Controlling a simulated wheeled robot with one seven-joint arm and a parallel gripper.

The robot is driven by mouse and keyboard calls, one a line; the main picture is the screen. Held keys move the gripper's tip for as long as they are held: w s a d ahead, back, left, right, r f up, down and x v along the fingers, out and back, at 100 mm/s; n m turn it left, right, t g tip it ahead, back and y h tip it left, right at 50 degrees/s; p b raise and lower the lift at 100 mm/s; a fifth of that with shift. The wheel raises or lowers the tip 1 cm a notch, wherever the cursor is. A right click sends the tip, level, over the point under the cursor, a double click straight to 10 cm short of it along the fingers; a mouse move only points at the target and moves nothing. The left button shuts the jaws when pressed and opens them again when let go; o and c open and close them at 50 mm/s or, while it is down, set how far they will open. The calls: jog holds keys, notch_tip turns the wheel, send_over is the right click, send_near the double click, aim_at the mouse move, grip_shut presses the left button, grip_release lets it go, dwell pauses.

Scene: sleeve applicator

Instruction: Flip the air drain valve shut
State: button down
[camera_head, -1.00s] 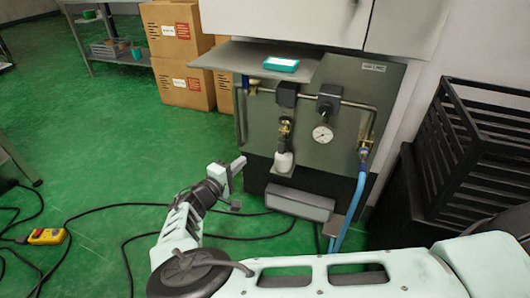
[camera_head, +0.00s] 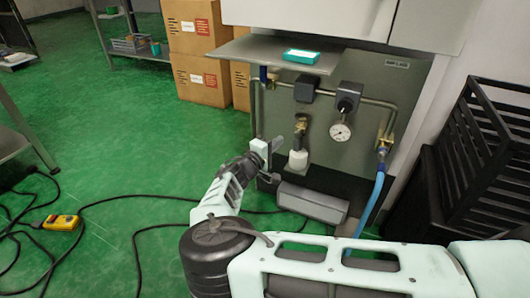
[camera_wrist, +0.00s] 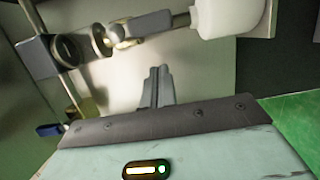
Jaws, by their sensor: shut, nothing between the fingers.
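A small blue lever on a brass valve (camera_head: 263,74) shows at the panel's upper left. It appears to be the drain valve, though no label is readable. In the wrist view the blue lever (camera_wrist: 48,129) is at the lower left, apart from my fingers. Its exact angle is too small to tell. My gripper (camera_head: 276,149) is in front of the panel's left part, below the lever and left of the white bowl. The fingers (camera_wrist: 157,86) are together and empty, pointing at the panel.
The grey panel (camera_head: 365,110) carries a black block (camera_head: 304,92), a gauge (camera_head: 340,131), a brass fitting over a white bowl (camera_head: 298,160) and pipes. A blue hose (camera_head: 370,205) hangs at right. A shelf (camera_head: 262,54) juts out above. A grey pedal-like box (camera_head: 312,202) sits below.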

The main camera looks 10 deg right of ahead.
aim_at(298, 147)
jog(key=shift+s+d, duration=1)
jog(key=shift+d, duration=0.1)
jog(key=shift+s+d+f+n+p, duration=0.1)
jog(key=shift+d+n+p, duration=0.05)
jog(key=shift+n, duration=0.35)
jog(key=shift+s+d+f+n+p, duration=0.1)
jog(key=shift+n+p, duration=0.05)
jog(key=shift+n, duration=0.35)
jog(key=n+p, duration=0.1)
jog(key=n, duration=0.1)
jog(key=s+d+n+t+p, duration=0.1)
jog(key=n, duration=0.2)
jog(key=d+n+t+p, duration=0.1)
jog(key=n+p, duration=0.1)
jog(key=shift+s+d+f+h, duration=0.15)
jog(key=shift+s+h, duration=0.15)
jog(key=n+t+p, duration=0.1)
jog(key=n, duration=0.2)
jog(key=s+d+n+y+p, duration=0.1)
jog(key=n+p, duration=0.1)
jog(key=d+r+n+t+p, duration=0.1)
jog(key=n+p, duration=0.1)
jog(key=n, duration=0.1)
jog(key=shift+s+d+r+n+t, duration=0.1)
jog(key=shift+s+d+n+t, duration=0.1)
jog(key=shift+s+n+t, duration=0.15)
jog(key=shift+s+d+r+p, duration=0.15)
jog(key=shift+d+p, duration=0.05)
jog(key=shift+p, duration=0.1)
